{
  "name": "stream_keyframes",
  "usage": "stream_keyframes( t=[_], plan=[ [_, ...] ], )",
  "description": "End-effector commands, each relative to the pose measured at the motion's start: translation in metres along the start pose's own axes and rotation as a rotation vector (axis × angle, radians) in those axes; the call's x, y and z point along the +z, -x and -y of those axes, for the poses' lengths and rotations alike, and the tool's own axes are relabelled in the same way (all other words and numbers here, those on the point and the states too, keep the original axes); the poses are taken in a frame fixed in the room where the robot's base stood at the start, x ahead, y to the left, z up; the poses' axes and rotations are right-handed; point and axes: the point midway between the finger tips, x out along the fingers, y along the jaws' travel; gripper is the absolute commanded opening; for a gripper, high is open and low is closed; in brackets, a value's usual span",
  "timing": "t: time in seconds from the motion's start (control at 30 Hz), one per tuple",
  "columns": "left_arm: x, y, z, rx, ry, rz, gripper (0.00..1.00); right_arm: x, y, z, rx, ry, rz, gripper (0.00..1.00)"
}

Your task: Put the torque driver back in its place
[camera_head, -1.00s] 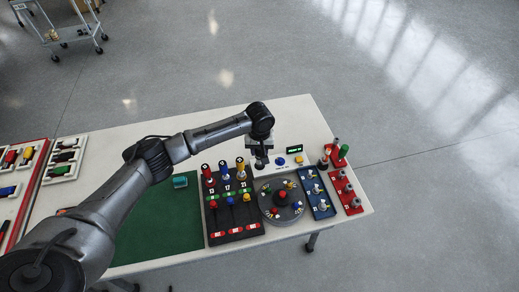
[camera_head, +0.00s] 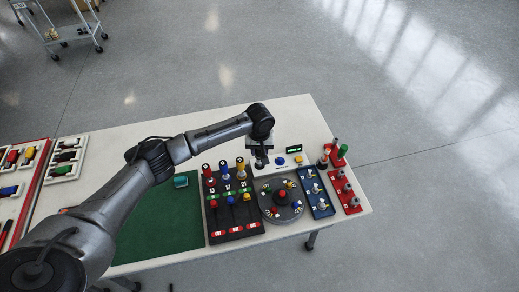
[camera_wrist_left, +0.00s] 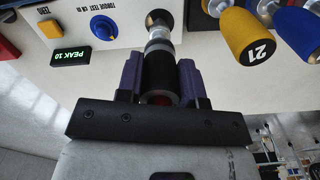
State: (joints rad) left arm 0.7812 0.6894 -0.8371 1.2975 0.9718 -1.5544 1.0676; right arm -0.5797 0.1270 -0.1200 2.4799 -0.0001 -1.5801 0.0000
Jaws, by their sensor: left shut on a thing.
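My left gripper (camera_head: 261,163) points down at the back of the bench, beside the torque tester. In the left wrist view its purple fingers (camera_wrist_left: 159,82) are shut on the torque driver (camera_wrist_left: 160,72), a black cylinder with a red patch low down and a silver neck. The neck meets a dark round part at the tester; I cannot tell whether they touch. The black tool rack (camera_head: 254,230) stands left of the gripper, with red (camera_head: 206,169), blue (camera_head: 223,167) and yellow (camera_head: 240,163) handles upright at its back. My right gripper is not in view.
The torque tester (camera_wrist_left: 110,12) has a blue knob, a yellow button and a lit display. A grey round carousel (camera_head: 264,205), a blue rack (camera_head: 318,213) and a red rack (camera_head: 355,209) stand close by. The green mat (camera_head: 165,235) is mostly clear, with a teal block (camera_head: 180,181) on it.

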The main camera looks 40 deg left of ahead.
Motion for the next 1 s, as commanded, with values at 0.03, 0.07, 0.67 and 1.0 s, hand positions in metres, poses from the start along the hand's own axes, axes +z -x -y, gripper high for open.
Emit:
stream_keyframes(
  t=[0.03,0.07,0.67,1.0],
  plan=[
    [0.0,0.0,0.0,0.001,0.0,0.0,0.1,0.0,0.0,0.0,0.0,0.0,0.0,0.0],
    [0.0,-0.001,0.0,0.001,0.0,0.0,0.1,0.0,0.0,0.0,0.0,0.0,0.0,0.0],
    [0.0,-0.009,0.0,0.001,0.0,0.0,0.1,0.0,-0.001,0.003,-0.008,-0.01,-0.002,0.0],
    [0.0,-0.014,0.0,0.001,0.001,0.0,0.1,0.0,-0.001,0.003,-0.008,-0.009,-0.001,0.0]
  ],
)
